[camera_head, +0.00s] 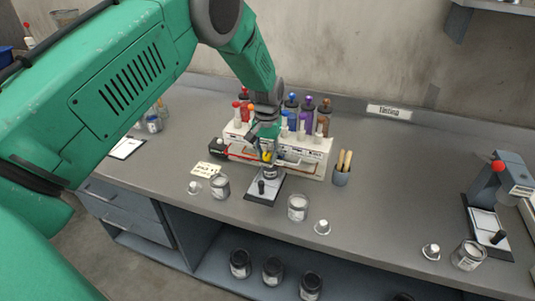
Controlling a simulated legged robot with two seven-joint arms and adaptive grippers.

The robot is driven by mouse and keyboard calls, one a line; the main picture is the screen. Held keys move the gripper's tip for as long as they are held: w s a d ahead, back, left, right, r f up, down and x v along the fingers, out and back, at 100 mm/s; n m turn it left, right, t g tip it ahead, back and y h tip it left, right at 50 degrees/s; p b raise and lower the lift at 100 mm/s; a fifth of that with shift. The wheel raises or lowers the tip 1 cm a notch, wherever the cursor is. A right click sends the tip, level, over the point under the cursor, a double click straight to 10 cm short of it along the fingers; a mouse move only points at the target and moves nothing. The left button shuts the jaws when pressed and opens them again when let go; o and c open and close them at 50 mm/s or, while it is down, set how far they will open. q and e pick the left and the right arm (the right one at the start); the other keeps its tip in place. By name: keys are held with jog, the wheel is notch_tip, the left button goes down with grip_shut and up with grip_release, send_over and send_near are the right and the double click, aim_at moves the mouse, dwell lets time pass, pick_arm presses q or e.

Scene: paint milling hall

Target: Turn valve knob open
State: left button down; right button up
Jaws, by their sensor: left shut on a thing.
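A white dispenser rack (316,145) stands on the grey bench with several bottles with coloured tops in red, blue, purple and brown. My left arm reaches over from the left, and my left gripper (263,148) points down at the front of the rack. It is shut on the valve knob, a small yellow part (267,156) that shows at its fingertips. The gripper hides much of the knob, so how far it is turned cannot be told. Below it, a dark cup stands on a small scale (264,193). My right gripper is not in view.
Open grey cans (298,208) and (220,187) stand either side of the scale. A holder with wooden sticks (342,174) is right of the rack. A device with a red knob (490,195) stands far right. Dark jars (272,271) sit on the lower shelf.

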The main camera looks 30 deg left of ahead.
aim_at(267, 153)
pick_arm(q)
jog(key=shift+w+r, duration=0.2)
jog(key=shift+w, duration=0.05)
jog(key=c, duration=1.4)
grip_release()
jog(key=shift+a, duration=0.1)
jog(key=shift+o, duration=0.7)
jog(key=shift+f, duration=0.15)
jog(key=shift+r, duration=0.2)
notch_tip(267, 153, up, 11)
jog(key=shift+r, duration=0.2)
